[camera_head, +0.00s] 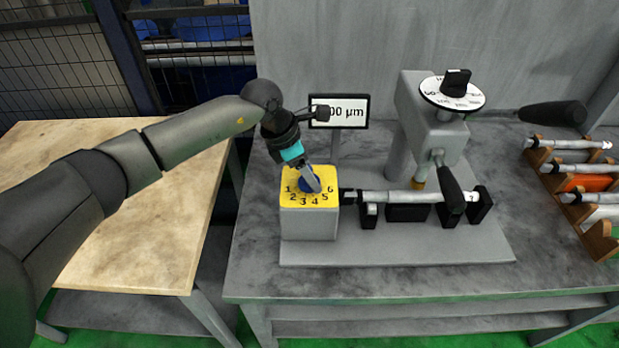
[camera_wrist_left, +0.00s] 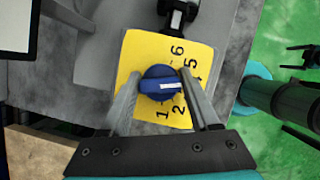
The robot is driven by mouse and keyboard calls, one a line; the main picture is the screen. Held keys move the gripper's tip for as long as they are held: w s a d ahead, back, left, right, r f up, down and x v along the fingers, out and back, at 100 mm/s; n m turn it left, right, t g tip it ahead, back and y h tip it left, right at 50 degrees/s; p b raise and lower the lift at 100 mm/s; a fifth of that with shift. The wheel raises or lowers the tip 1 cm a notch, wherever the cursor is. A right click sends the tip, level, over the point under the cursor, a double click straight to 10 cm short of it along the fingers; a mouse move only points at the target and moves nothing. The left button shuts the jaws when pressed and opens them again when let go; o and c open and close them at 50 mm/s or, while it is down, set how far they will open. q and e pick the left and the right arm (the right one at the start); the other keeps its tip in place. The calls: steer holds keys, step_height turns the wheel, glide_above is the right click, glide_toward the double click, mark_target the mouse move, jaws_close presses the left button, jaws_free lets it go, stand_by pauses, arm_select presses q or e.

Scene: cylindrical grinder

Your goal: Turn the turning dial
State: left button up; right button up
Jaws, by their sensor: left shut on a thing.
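The turning dial (camera_wrist_left: 158,84) is a blue round knob with a white pointer mark, on a yellow face (camera_head: 291,200) with black numbers 1 to 6. The face tops a grey box (camera_head: 308,223) at the left end of the grinder. My left gripper (camera_head: 312,180) reaches down onto the dial from above. In the left wrist view the two grey fingers of my left gripper (camera_wrist_left: 160,96) stand on either side of the dial, shut on it. The white mark points right in that view, toward the numbers. In the head view the gripper partly hides the dial. My right gripper is not in view.
The grinder (camera_head: 430,122) stands right of the box, with a white-scaled black knob (camera_head: 456,82) and a black-handled lever (camera_head: 449,182). A display (camera_head: 338,111) reading partly hidden "00 µm" stands behind. A wooden rack (camera_head: 575,190) holds several rods. A wooden table (camera_head: 135,240) is at left.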

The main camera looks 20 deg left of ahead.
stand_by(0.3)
arm_select(q)
steer(key=o, duration=1.3)
steer(key=v, duration=1.5)
steer(key=shift+w+a+r, duration=0.1)
steer(key=shift+a+r, duration=0.05)
steer(key=shift+r, duration=0.05)
